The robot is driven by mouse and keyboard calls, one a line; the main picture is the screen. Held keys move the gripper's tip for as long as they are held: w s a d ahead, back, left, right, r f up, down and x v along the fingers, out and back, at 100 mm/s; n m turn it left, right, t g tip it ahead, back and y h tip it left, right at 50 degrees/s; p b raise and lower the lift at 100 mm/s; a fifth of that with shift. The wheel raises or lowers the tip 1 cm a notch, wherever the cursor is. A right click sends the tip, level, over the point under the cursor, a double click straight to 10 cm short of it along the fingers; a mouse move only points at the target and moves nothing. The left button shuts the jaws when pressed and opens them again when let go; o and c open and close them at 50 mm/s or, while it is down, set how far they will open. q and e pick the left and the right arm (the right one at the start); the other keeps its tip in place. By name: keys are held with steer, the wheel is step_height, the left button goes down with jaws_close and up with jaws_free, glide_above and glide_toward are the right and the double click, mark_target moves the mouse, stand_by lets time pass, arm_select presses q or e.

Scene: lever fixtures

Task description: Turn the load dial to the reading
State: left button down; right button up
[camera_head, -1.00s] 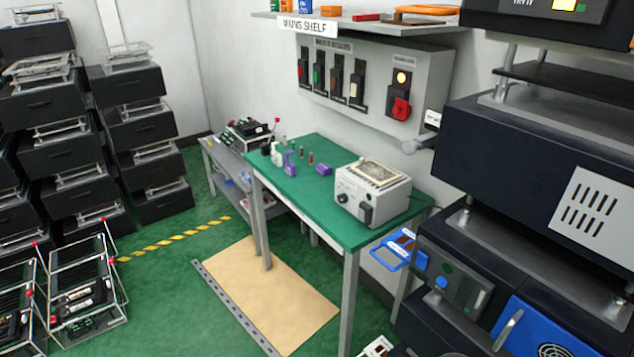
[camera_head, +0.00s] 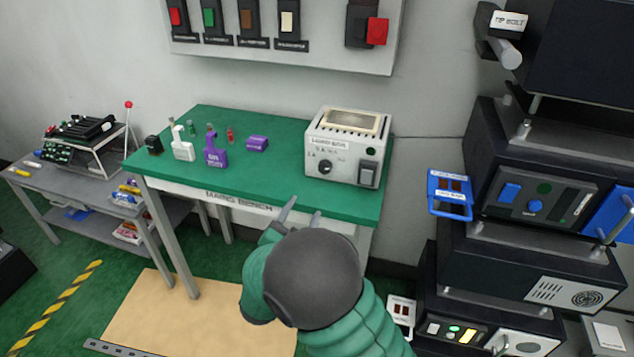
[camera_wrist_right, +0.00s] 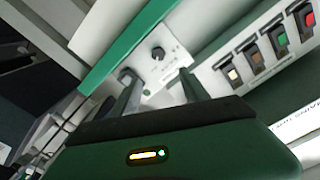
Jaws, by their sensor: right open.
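The load box (camera_head: 345,148) is a light grey case with a vented top, standing on the right part of the green bench (camera_head: 225,181). Its round black load dial (camera_head: 325,167) is on the front face, left of a dark rocker switch (camera_head: 367,172). The dial's reading is too small to tell. My right gripper (camera_head: 302,212) is open and empty, below and in front of the box at the bench's front edge, apart from the dial. In the right wrist view the dial (camera_wrist_right: 158,53) shows beyond and between the open fingers (camera_wrist_right: 157,88). My left gripper is not in view.
A purple bottle (camera_head: 215,150), a white bottle (camera_head: 182,146) and a purple block (camera_head: 257,143) stand on the bench's left half. A wall panel of switches (camera_head: 285,35) hangs above. Dark stacked equipment (camera_head: 535,160) and a blue-framed tag (camera_head: 450,193) are at the right.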

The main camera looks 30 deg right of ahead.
glide_toward(325, 168)
steer(key=b+x, duration=0.1)
steer(key=x, duration=0.6)
steer(key=shift+w, duration=0.35)
steer(key=shift+w+d+f, duration=0.1)
steer(key=shift+w+d, duration=0.05)
steer(key=shift+d, duration=0.5)
steer(key=c, duration=0.3)
steer(key=shift+a, duration=0.2)
steer(key=c, duration=0.7)
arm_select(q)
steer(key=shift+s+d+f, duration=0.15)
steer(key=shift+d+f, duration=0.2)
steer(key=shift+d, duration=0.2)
arm_select(e)
steer(key=shift+d, duration=0.1)
jaws_close()
